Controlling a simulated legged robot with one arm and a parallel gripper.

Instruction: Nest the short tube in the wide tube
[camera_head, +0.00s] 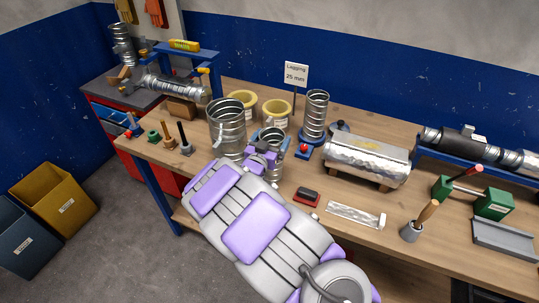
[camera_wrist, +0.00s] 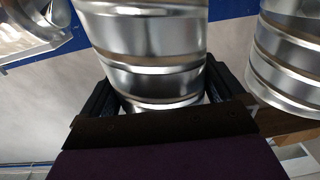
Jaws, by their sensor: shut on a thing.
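The wide tube (camera_head: 227,128) is an open-topped ribbed metal tube standing upright on the workbench. The short tube (camera_head: 275,143), also ribbed metal, is just right of it, upright or nearly so and partly hidden by my gripper (camera_head: 262,156). My gripper is shut on the short tube. The wrist view shows the short tube (camera_wrist: 148,45) between the two dark fingers of my gripper (camera_wrist: 157,90). The two tubes look apart, side by side. Whether the short tube's lower end touches the bench is hidden by my arm.
Two yellow collars (camera_head: 275,113) stand behind the tubes. A slim ribbed tube (camera_head: 316,114) stands upright to the right, and a foil-wrapped duct (camera_head: 367,158) lies beyond it. A red-and-black block (camera_head: 306,196) is in front.

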